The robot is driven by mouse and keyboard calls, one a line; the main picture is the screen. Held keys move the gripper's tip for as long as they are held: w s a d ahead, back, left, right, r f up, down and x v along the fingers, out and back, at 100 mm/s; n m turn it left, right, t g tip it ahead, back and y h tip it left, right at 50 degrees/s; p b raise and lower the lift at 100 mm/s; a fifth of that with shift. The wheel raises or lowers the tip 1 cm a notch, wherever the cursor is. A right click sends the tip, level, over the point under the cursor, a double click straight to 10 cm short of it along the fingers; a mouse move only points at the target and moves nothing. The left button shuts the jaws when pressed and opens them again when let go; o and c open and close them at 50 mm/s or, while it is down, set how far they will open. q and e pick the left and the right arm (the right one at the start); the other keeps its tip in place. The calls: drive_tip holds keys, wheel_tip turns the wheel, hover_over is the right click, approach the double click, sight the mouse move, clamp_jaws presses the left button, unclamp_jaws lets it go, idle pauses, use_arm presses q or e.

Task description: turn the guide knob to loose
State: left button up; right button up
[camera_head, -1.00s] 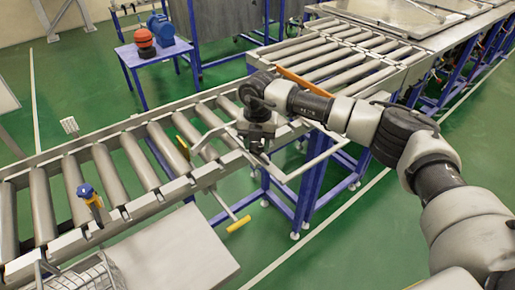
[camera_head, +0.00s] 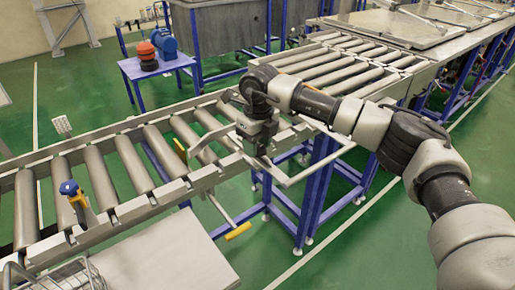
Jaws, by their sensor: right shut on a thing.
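My right gripper (camera_head: 259,155) points down at the near side rail of the roller conveyor (camera_head: 160,199). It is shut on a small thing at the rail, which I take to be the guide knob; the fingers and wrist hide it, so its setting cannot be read. A pale metal guide bar (camera_head: 310,168) runs out beside the gripper over the conveyor's near side. My left gripper is not in view.
A blue-topped knob on a yellow bracket (camera_head: 76,198) stands on the near rail at the left. A yellow-ended lever (camera_head: 238,231) hangs below the rail. A pale flat panel (camera_head: 165,262) lies in front. A blue table (camera_head: 158,66) stands behind the conveyor.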

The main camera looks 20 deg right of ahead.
sight(259, 147)
drive_tip(key=n+b, duration=0.2)
drive_tip(key=n, duration=0.3)
drive_tip(key=shift+a+n, duration=0.1)
drive_tip(key=shift+n, duration=0.2)
drive_tip(key=shift+s+r+n+b, duration=0.1)
drive_tip(key=shift+n+b, duration=0.45)
drive_tip(key=shift+n, duration=1.75)
drive_tip(key=o, duration=0.9)
drive_tip(key=r, duration=0.7)
drive_tip(key=r+b, duration=0.1)
drive_tip(key=r, duration=0.2)
drive_tip(key=shift+d+r, duration=0.25)
drive_tip(key=shift+r, duration=0.1)
drive_tip(key=shift+f, duration=0.1)
